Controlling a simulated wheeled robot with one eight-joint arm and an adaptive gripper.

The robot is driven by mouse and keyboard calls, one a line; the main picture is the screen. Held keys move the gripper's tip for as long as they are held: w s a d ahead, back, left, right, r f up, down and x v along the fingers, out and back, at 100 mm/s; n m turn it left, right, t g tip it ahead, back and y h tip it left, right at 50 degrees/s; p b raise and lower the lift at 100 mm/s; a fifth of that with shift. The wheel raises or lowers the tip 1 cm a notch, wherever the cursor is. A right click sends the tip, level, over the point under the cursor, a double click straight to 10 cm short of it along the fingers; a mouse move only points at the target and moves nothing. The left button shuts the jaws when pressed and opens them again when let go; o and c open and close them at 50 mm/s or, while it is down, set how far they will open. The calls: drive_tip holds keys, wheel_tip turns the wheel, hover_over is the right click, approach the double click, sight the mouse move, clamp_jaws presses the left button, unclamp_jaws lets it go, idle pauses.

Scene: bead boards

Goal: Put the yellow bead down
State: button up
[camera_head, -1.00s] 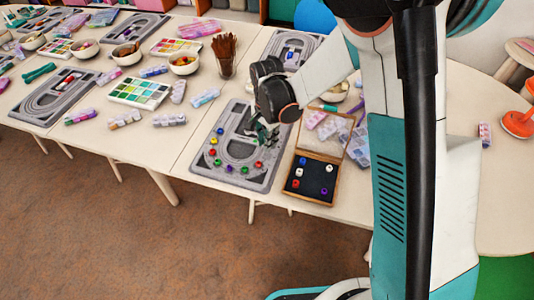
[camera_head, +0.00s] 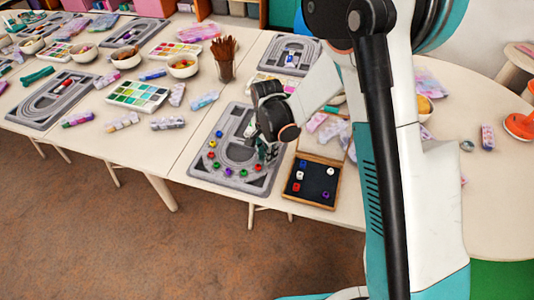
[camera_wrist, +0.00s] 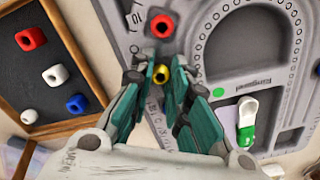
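My gripper (camera_wrist: 162,70) has its teal fingers closed around the yellow bead (camera_wrist: 161,74), which sits between the fingertips in the wrist view. The bead is low over the edge of the grey bead board (camera_wrist: 215,20); I cannot tell whether it touches the board. A red bead (camera_wrist: 161,25) is just beyond it on the board. In the head view my gripper (camera_head: 268,152) is over the right side of the grey board (camera_head: 205,172), and the held bead is not clear there.
A wooden tray (camera_head: 315,203) with a dark lining and several loose beads stands right of the board. Several coloured beads lie along the board's front. A green-and-white piece (camera_wrist: 246,122) lies on the board. A cup of brown sticks (camera_head: 225,60) stands behind.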

drive_tip(key=o, duration=0.4)
drive_tip(key=shift+r, duration=0.1)
wheel_tip(320, 180, up, 12)
drive_tip(key=p, duration=0.5)
drive_tip(key=shift+r, duration=0.15)
idle(0.3)
drive_tip(key=s+d+r+n+t, duration=0.2)
drive_tip(key=s+d+r, duration=0.2)
drive_tip(key=r, duration=0.3)
drive_tip(key=s+d+r+n+t, duration=0.1)
drive_tip(key=s+d+r+n, duration=0.1)
drive_tip(key=s+d+r, duration=0.45)
drive_tip(key=s+d+r+n+t, duration=0.1)
drive_tip(key=s+d+r+n, duration=0.1)
drive_tip(key=s, duration=0.1)
drive_tip(key=s+d+r+n+t, duration=0.1)
drive_tip(key=s+d+n, duration=0.1)
drive_tip(key=s, duration=0.1)
drive_tip(key=s+d+r+n+t, duration=0.2)
drive_tip(key=s, duration=0.1)
drive_tip(key=shift+s+r, duration=0.35)
drive_tip(key=shift+s, duration=0.05)
